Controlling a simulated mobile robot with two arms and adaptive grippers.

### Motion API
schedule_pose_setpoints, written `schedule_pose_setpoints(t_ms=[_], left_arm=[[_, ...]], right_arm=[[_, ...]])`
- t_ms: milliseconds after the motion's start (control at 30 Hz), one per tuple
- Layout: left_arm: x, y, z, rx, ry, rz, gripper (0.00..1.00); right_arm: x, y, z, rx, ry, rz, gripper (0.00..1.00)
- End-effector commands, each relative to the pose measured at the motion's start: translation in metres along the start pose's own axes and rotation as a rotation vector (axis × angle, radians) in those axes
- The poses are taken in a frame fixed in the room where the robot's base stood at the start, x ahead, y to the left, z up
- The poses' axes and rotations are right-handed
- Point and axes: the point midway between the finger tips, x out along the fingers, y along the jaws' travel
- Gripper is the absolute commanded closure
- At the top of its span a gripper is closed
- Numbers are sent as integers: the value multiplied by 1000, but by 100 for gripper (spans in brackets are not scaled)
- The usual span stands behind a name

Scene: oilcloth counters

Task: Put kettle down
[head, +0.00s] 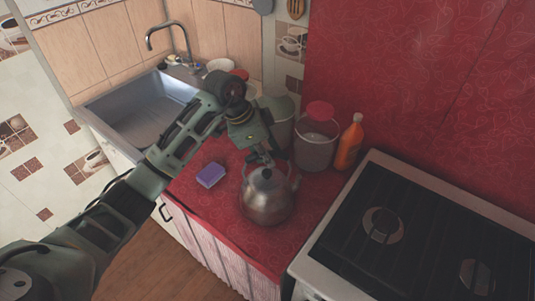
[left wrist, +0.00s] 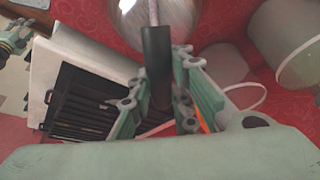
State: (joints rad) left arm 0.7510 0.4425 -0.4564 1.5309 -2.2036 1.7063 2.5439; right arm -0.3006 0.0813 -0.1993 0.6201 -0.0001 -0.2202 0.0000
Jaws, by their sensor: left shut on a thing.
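The metal kettle (head: 267,198) is upright over the red counter, left of the stove. Its rounded body (left wrist: 125,22) and dark handle (left wrist: 157,70) show in the left wrist view. My left gripper (head: 264,158) reaches down to the top of the kettle and is shut on its handle. In the left wrist view its fingers are on both sides of the handle. I cannot tell whether the kettle's base touches the counter. A green part of mine, possibly the right gripper (left wrist: 14,38), shows small at the left edge of the left wrist view.
A purple sponge (head: 210,175) lies on the red counter (head: 207,213) left of the kettle. Behind stand a lidded container (head: 316,145) and an orange bottle (head: 349,143). The stove (head: 415,225) is to the right, the sink (head: 140,115) at the back left.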

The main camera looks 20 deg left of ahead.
Motion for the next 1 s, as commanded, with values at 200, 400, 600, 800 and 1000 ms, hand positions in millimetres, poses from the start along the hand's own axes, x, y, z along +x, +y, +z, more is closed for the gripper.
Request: schedule_pose_setpoints(t_ms=[200, 400, 600, 800, 1000], left_arm=[[2, 1, 0, 0, -2, 3, 69], [1, 1, 0, 0, -2, 2, 63], [-1, 0, 0, 0, -1, 1, 63], [-23, -1, 0, 2, 1, -4, 63], [-67, -1, 1, 1, 1, -5, 63]], right_arm=[[1, -2, 0, 0, 1, -3, 60], [0, -3, 0, 0, 1, -3, 60], [1, -3, 0, 0, 1, -3, 60], [10, -3, 0, -1, 1, -3, 60], [21, -3, 1, 0, 1, -3, 60]])
